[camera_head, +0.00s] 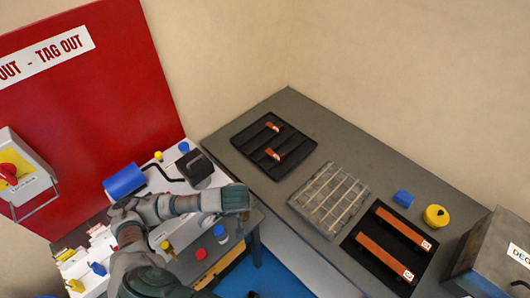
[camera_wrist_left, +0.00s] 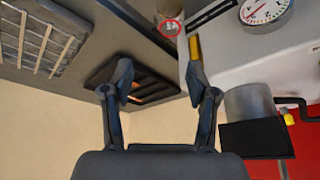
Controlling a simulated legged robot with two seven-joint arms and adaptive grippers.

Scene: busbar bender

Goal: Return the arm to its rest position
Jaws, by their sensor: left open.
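My left arm (camera_head: 160,212) reaches in from the lower left of the head view, bent at the elbow. Its gripper (camera_head: 238,199) hangs over the gap between the white work surface and the grey bench. In the left wrist view the gripper (camera_wrist_left: 160,80) has its two fingers spread apart, with nothing between them. It is clear of the trays and parts. My right gripper is in neither view.
The grey bench (camera_head: 345,157) holds a black tray (camera_head: 249,139) with copper pieces, a slatted grey tray (camera_head: 329,200) and a black tray with copper bars (camera_head: 390,242). A grey box (camera_head: 492,262) stands at right. A blue cylinder (camera_head: 124,181) lies left of my arm.

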